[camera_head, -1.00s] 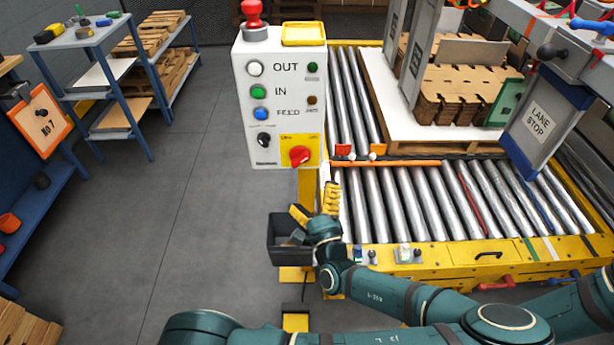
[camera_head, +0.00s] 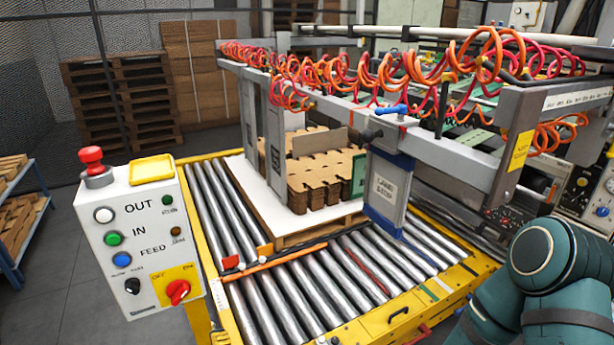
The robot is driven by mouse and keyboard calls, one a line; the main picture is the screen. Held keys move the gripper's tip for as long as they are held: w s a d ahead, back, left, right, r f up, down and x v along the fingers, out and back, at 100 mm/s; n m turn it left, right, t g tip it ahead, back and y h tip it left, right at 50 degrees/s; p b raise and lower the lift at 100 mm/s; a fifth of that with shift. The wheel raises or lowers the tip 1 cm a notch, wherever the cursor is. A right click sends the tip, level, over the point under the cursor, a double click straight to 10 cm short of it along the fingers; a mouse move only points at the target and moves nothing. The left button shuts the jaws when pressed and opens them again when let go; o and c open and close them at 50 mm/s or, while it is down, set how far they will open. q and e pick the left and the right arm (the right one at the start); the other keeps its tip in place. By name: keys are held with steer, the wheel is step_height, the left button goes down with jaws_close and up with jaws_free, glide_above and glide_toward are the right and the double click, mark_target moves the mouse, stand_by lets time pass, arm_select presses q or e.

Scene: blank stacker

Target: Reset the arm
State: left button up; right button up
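One of my arms (camera_head: 545,258) shows at the lower right, its teal links folded close to the camera. Neither of my grippers is in view. The control box (camera_head: 143,243) stands at the left with a red mushroom button (camera_head: 92,158) on top. Its face carries white, green and blue buttons marked OUT, IN and FEED, a black knob and a red rotary switch (camera_head: 177,291) on a yellow plate.
A roller conveyor (camera_head: 290,305) with yellow edges fills the middle. A stack of brown cut blanks (camera_head: 318,190) sits on a white-topped pallet. A grey LANE STOP panel (camera_head: 385,192) hangs beside it. Orange coiled hoses (camera_head: 400,62) run overhead. Grey floor is free at the lower left.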

arm_select(q)
steer(key=s+d+f+n+g+h, duration=0.3)
steer(key=s+f+n+g+h, duration=0.2)
steer(key=f, duration=0.4)
steer(key=s+d+f+n+g+h, duration=0.2)
steer(key=s+f+n+g+h, duration=0.25)
steer(key=f, duration=0.35)
steer(key=d+r+n+g+h, duration=0.1)
steer(key=d+r+n+h, duration=0.4)
steer(key=d+n+h, duration=0.3)
steer(key=shift+w+d+r, duration=0.25)
steer(key=shift+w+d, duration=0.2)
steer(key=shift+d, duration=0.4)
steer(key=shift+h, duration=0.25)
